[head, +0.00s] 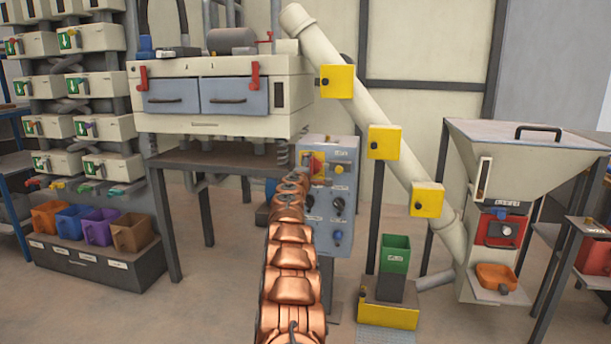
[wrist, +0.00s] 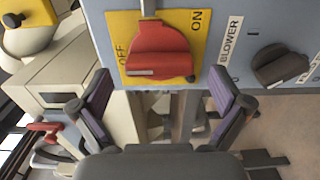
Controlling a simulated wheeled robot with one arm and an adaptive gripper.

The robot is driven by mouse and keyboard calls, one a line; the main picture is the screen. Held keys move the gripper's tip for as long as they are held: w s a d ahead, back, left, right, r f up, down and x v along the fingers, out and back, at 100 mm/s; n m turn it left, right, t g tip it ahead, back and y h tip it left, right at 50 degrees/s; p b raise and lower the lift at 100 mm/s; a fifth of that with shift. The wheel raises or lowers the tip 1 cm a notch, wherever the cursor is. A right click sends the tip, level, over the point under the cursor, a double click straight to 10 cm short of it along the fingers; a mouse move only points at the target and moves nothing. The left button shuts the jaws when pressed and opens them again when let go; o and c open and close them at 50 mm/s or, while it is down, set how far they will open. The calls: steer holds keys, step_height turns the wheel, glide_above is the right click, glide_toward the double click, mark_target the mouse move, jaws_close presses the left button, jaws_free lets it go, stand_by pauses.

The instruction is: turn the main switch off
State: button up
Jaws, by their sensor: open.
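The main switch is a red rotary knob (wrist: 158,50) on a yellow plate (wrist: 190,22) marked OFF and ON. In the wrist view the plate appears turned, with OFF on the left and ON on the right. A pale mark shows on the knob's lower left; I cannot tell for sure which setting it is at. In the head view the knob (head: 317,162) is on the grey control panel (head: 343,160), partly behind my arm. My gripper (wrist: 160,90) is open and empty, its fingers apart on either side below the knob, without visible contact.
A black knob labelled BLOWER (wrist: 280,65) is right of the switch in the wrist view. More knobs sit lower on the panel. A sloping pipe (head: 340,80) with yellow boxes passes behind. A green bin (head: 395,255) stands right of the panel.

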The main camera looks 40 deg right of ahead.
steer(key=shift+v, duration=2.35)
